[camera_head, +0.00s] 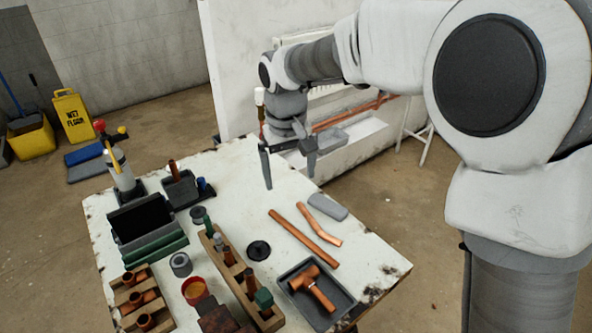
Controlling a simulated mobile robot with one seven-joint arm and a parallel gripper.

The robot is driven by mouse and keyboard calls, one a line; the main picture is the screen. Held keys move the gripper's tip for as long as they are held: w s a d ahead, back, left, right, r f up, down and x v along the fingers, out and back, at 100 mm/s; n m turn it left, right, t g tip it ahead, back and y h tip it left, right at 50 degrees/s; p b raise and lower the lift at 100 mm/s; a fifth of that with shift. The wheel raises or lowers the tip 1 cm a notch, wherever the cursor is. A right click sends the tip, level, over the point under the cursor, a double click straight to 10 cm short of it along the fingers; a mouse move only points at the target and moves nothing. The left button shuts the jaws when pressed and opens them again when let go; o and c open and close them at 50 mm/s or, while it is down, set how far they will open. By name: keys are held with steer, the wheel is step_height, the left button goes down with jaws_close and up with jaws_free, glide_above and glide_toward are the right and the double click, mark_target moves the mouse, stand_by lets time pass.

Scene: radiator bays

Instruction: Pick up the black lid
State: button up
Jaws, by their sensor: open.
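A small round black lid (258,250) lies flat on the white worktable (240,190), near its middle. It sits between a wooden rack and a copper pipe. My gripper (289,177) is above the far part of the table, behind the lid and slightly to its right. Its fingers point down, stand apart and hold nothing. The lid is in full view.
Left of the lid is a wooden rack (226,266) with upright items. Copper pipes (303,238) and a grey block (328,206) lie to the right. A black tray (338,313) with copper fittings is at front right. The table surface behind the lid is clear.

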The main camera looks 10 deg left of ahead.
steer(key=n+g+b, duration=0.1)
steer(key=b, duration=0.1)
glide_above(258, 244)
step_height(258, 244, down, 10)
step_height(258, 244, down, 11)
steer(key=shift+f, duration=3.2)
steer(key=c, duration=1.1)
steer(key=shift+r, duration=0.1)
